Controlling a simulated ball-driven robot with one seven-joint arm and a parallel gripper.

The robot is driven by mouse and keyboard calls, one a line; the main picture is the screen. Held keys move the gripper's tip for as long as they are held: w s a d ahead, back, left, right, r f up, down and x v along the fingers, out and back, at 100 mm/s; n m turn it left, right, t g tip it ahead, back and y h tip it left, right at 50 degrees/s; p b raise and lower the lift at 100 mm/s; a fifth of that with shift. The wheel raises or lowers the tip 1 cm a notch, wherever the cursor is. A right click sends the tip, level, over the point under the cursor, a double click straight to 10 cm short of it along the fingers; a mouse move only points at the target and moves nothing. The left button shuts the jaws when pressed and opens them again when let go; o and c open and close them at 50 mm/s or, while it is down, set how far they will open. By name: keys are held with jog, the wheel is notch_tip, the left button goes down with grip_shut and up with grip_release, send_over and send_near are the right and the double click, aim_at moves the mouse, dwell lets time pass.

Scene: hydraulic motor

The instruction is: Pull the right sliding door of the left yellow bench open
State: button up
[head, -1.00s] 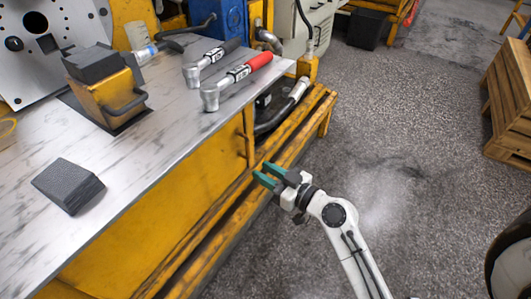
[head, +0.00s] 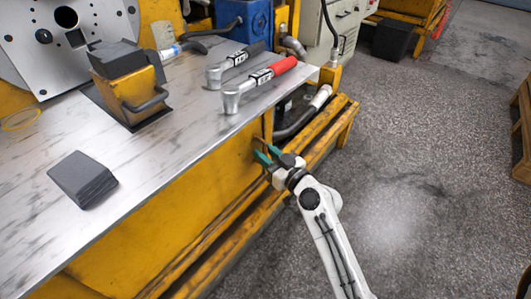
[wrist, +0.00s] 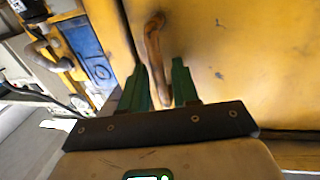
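The yellow bench (head: 170,225) fills the left of the head view under a worn metal top. Its yellow sliding door front (wrist: 235,60) also shows in the wrist view. The door's curved handle (wrist: 154,45) stands out near the left edge of that panel. My gripper (head: 268,156) is at the bench front near its right end. In the wrist view its two green fingers (wrist: 161,85) are apart, with the lower part of the handle in line between them. Whether they touch the handle cannot be told. The door looks closed.
Two socket wrenches (head: 250,82), a dark block (head: 82,179) and a yellow clamp (head: 128,88) lie on the bench top. Grey floor (head: 420,150) to the right is open.

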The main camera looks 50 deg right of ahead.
jog(key=shift+w, duration=0.2)
grip_shut()
dwell(0.5)
